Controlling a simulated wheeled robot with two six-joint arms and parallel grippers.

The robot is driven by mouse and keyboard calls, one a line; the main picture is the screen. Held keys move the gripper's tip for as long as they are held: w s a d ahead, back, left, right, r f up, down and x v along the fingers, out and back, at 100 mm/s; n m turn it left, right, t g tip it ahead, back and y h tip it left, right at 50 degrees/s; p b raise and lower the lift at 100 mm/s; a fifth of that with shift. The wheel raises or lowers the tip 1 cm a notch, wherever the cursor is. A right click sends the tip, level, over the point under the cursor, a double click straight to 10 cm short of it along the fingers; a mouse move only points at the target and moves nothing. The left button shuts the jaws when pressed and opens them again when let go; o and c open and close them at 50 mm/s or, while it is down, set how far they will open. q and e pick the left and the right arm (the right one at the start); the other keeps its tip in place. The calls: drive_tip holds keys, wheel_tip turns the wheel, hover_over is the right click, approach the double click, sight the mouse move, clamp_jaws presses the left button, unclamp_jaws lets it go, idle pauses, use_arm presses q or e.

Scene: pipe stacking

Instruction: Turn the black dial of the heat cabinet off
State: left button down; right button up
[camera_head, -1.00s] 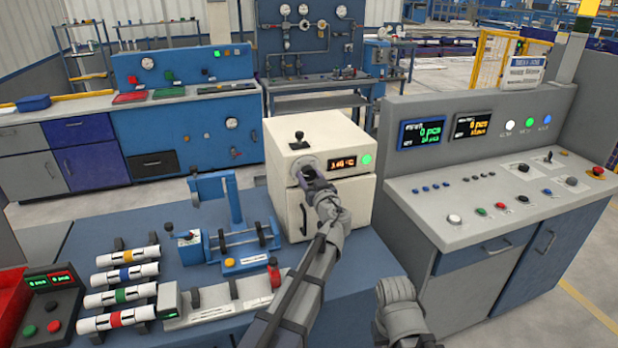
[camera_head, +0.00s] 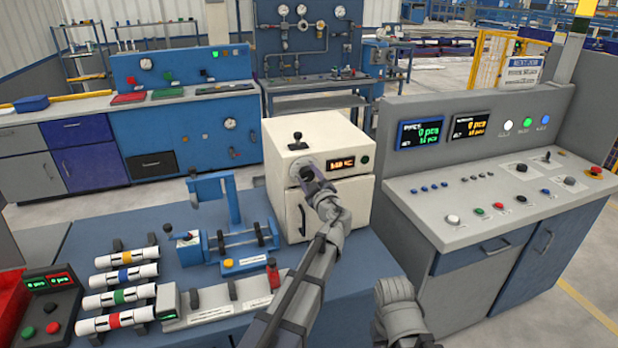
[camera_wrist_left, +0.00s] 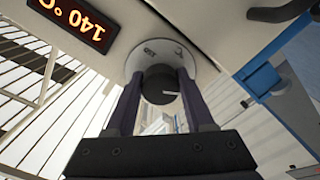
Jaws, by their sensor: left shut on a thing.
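The heat cabinet (camera_head: 353,207) is a cream box on the blue bench. Its front has an orange display (camera_head: 341,164) and a round lamp (camera_head: 365,160), which looks dark green and unlit. My left gripper (camera_head: 307,173) is at the cabinet's upper front and hides the dial in the head view. In the left wrist view the black dial (camera_wrist_left: 160,86) sits between the two fingers of my left gripper (camera_wrist_left: 158,94), with a pale mark line on its face and a printed white scale plate (camera_wrist_left: 150,52) around it. The display there (camera_wrist_left: 75,20) reads 140 °C.
A door handle (camera_head: 302,219) is below the gripper. A blue fixture (camera_head: 235,205) and several banded pipes (camera_head: 124,276) are to the left. A grey control console (camera_head: 500,195) is to the right.

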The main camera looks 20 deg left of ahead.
use_arm(q)
drive_tip(key=shift+n, duration=0.3)
drive_tip(key=shift+c, duration=1.4)
unclamp_jaws()
drive_tip(key=v, duration=0.7)
drive_tip(key=shift+s+d, duration=0.25)
drive_tip(key=shift+s, duration=0.1)
